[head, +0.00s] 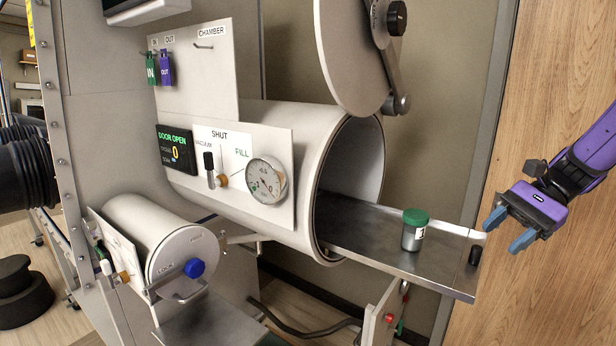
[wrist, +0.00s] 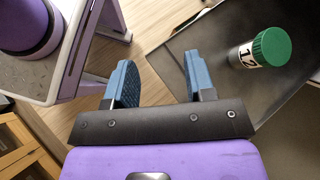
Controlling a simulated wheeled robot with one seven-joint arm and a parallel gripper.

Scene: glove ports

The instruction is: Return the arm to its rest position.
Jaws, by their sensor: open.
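My gripper (head: 508,231) is purple with blue fingers and is at the right of the head view, just beyond the outer end of the tray. In the wrist view its two blue fingers (wrist: 158,82) stand apart with nothing between them. A jar with a green lid (head: 413,230) stands upright on the metal tray (head: 365,245), clear of my gripper. The jar also shows in the wrist view (wrist: 262,48), to the right of the fingers; its label is partly readable.
The large chamber (head: 300,160) has its round door (head: 355,50) swung open, and its panel (head: 176,148) reads "DOOR OPEN". A small closed chamber (head: 180,262) sits lower left. A wooden surface (head: 545,90) is behind my arm. Green and purple tags (head: 159,68) hang on the upper board.

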